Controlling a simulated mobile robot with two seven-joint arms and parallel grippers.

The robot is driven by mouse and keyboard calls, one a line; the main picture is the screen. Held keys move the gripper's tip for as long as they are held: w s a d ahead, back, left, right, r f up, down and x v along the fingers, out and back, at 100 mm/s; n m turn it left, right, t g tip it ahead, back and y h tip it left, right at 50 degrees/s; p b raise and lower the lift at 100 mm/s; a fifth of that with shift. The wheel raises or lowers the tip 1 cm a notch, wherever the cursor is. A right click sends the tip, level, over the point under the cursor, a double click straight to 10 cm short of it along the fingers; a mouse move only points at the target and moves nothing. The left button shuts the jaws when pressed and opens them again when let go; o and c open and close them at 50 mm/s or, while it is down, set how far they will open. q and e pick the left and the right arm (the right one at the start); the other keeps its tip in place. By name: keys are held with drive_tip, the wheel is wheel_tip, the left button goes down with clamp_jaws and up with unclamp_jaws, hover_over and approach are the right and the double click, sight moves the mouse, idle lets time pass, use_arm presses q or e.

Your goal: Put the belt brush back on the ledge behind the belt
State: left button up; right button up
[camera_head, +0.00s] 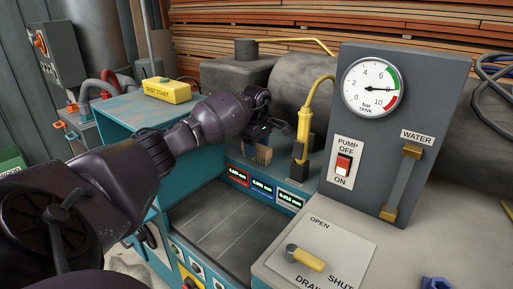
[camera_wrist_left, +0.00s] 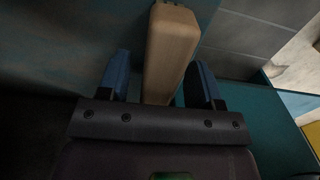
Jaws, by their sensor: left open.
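The belt brush (camera_head: 258,153) stands on the ledge (camera_head: 282,165) behind the belt (camera_head: 215,228), just above the small displays. My left gripper (camera_head: 263,133) is over the brush, with its fingers pointing down toward it. In the left wrist view the brush's wooden body (camera_wrist_left: 170,50) lies between my two blue fingers, which are spread open. A gap shows on both sides of the wood, wider on the left, so the fingers do not appear to grip it. My right gripper is not in view.
A yellow cable and plug (camera_head: 303,130) rise close to the right of the brush. A grey panel with a gauge (camera_head: 375,88) stands further right. A yellow dust start box (camera_head: 166,91) sits at the left. The belt is clear.

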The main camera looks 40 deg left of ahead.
sight(257, 144)
use_arm(q)
wheel_tip(257, 144, up, 12)
idle(0.5)
drive_tip(key=shift+r, duration=0.1)
